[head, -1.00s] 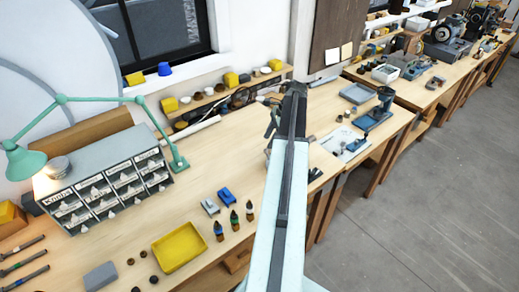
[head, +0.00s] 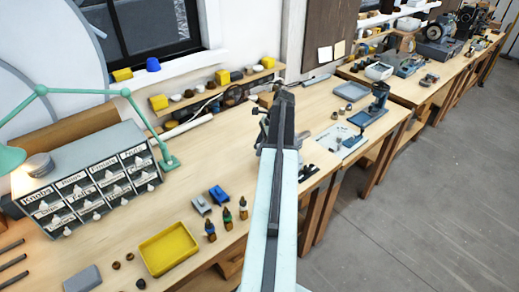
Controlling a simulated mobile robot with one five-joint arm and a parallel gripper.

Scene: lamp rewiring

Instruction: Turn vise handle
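My arm reaches up the middle of the head view, over the workbench (head: 225,165). Its dark far end (head: 284,108) is above the bench, and my gripper's fingertips cannot be made out there. A small dark metal piece (head: 262,128) shows just left of the arm's end, and another dark piece (head: 307,171) shows to its right near the bench's front edge. I cannot tell whether either is part of the vise or its handle. The arm hides the bench between them. Whether my gripper touches anything is not visible.
A yellow tray (head: 168,249), several small bottles (head: 227,215) and blue and grey blocks (head: 219,194) are left of the arm. A drawer cabinet (head: 95,178) and green lamp (head: 125,93) stand farther left. A blue stand (head: 375,107) is to the right. Open floor (head: 430,190) lies right.

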